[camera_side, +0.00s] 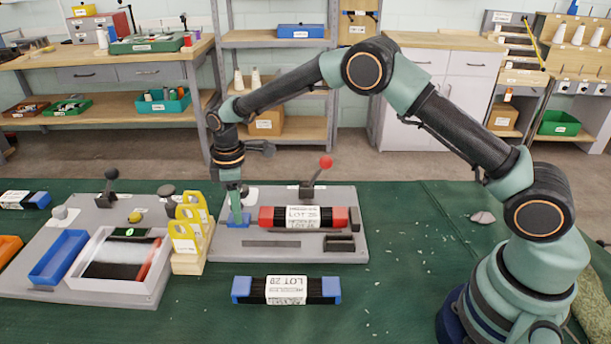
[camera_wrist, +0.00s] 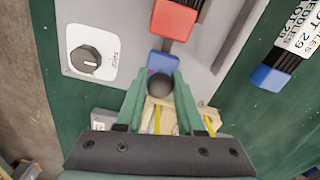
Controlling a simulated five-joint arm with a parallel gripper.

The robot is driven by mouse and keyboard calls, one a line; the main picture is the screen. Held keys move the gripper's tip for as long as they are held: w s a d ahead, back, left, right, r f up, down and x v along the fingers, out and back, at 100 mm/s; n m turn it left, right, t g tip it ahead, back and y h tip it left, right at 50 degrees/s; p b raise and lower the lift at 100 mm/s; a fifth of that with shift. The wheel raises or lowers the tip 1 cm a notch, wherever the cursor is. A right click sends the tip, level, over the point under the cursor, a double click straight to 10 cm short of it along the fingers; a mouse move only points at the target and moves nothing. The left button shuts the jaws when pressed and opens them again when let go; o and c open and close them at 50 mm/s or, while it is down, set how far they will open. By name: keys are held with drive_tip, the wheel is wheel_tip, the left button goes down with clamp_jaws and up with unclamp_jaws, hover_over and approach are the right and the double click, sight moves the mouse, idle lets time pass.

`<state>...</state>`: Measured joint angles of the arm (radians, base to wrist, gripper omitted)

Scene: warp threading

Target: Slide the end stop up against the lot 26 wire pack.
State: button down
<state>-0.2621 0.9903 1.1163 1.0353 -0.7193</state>
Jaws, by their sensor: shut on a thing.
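The lot 26 wire pack (camera_side: 267,217) has red end caps, dark wires and a white label whose last digit is hard to read. It lies on the grey plate in the side view; one red end shows in the wrist view (camera_wrist: 173,18). The end stop is a blue block (camera_wrist: 163,62) with a dark ball knob (camera_wrist: 160,86); it also shows in the side view (camera_side: 236,221), left of the pack. A gap of grey plate separates it from the red cap. My gripper (camera_wrist: 160,92) is shut on the knob, with green fingers on both sides.
The grey plate (camera_side: 230,249) carries a red-knobbed lever (camera_side: 325,163) behind the pack. A dial (camera_wrist: 86,60) sits beside the end stop. Yellow hooped pieces (camera_side: 184,237) stand close at left. The lot 29 pack (camera_side: 242,290), blue-ended, lies in front on the green cloth.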

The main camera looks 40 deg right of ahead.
drive_tip(key=shift+r, duration=0.1)
drive_tip(key=shift+s+d, duration=1)
drive_tip(key=shift+d, duration=0.05)
drive_tip(key=c, duration=0.5)
unclamp_jaws()
drive_tip(key=shift+c, duration=0.2)
wheel_tip(320, 180, up, 12)
drive_tip(key=shift+r, duration=0.1)
